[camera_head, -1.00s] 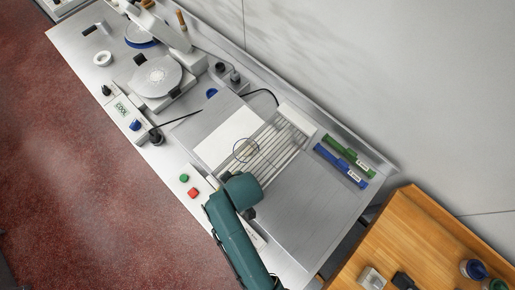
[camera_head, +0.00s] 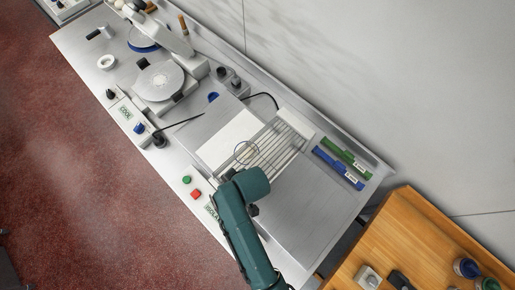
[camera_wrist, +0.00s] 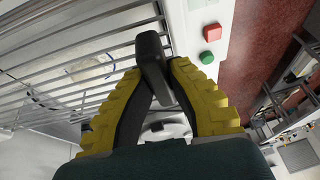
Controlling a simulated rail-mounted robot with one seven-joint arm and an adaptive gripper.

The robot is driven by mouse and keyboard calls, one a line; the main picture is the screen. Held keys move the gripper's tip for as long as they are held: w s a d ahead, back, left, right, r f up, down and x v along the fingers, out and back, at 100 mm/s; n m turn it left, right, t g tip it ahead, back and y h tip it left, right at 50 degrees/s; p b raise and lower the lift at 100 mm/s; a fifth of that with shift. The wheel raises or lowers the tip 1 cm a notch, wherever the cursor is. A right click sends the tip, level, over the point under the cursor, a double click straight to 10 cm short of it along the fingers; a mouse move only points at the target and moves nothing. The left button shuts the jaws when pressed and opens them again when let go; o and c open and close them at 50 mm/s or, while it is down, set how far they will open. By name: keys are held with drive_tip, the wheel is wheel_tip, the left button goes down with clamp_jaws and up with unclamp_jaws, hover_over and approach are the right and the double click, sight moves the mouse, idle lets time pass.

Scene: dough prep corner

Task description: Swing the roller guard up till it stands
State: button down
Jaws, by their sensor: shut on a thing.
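The roller guard (camera_head: 272,146) is a grille of pale metal bars over the middle of the sheeter on the bench. Its bars also fill the left of the wrist view (camera_wrist: 60,55). It seems slightly raised, but I cannot tell its exact angle; it is not upright. A dark handle (camera_wrist: 151,48) is at the guard's edge. My gripper (camera_wrist: 155,72) has its yellow ribbed fingers shut on this handle. In the head view my arm hides the fingers and handle. A pale round piece (camera_wrist: 92,68) shows behind the bars.
Green (camera_head: 187,180) and red (camera_head: 195,195) buttons sit on the front panel near my arm. Blue (camera_head: 338,168) and green (camera_head: 346,157) bars lie right of the guard. A round-plate machine (camera_head: 160,80) stands at left; a wall (camera_head: 350,70) rises behind.

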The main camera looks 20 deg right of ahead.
drive_tip(key=r, duration=0.1)
drive_tip(key=p, duration=0.1)
drive_tip(key=r, duration=0.1)
drive_tip(key=shift+w+d+r+y+p, duration=0.25)
drive_tip(key=shift+d+r+y+p, duration=0.05)
drive_tip(key=shift+d+r+p, duration=0.05)
drive_tip(key=shift+d+r+y, duration=0.15)
drive_tip(key=shift+r+y, duration=0.25)
drive_tip(key=shift+r, duration=0.55)
wheel_tip(320, 180, up, 6)
drive_tip(key=w+d+g+y, duration=0.1)
drive_tip(key=d+y, duration=0.1)
drive_tip(key=shift+d+r+m, duration=0.25)
drive_tip(key=shift+m, duration=0.15)
drive_tip(key=w+d+r+y, duration=0.1)
drive_tip(key=d+r+y, duration=0.1)
drive_tip(key=d+r, duration=0.2)
drive_tip(key=shift+w+r+m+g, duration=0.3)
drive_tip(key=shift+r+g, duration=0.1)
drive_tip(key=shift+r, duration=0.35)
drive_tip(key=shift+a, duration=0.1)
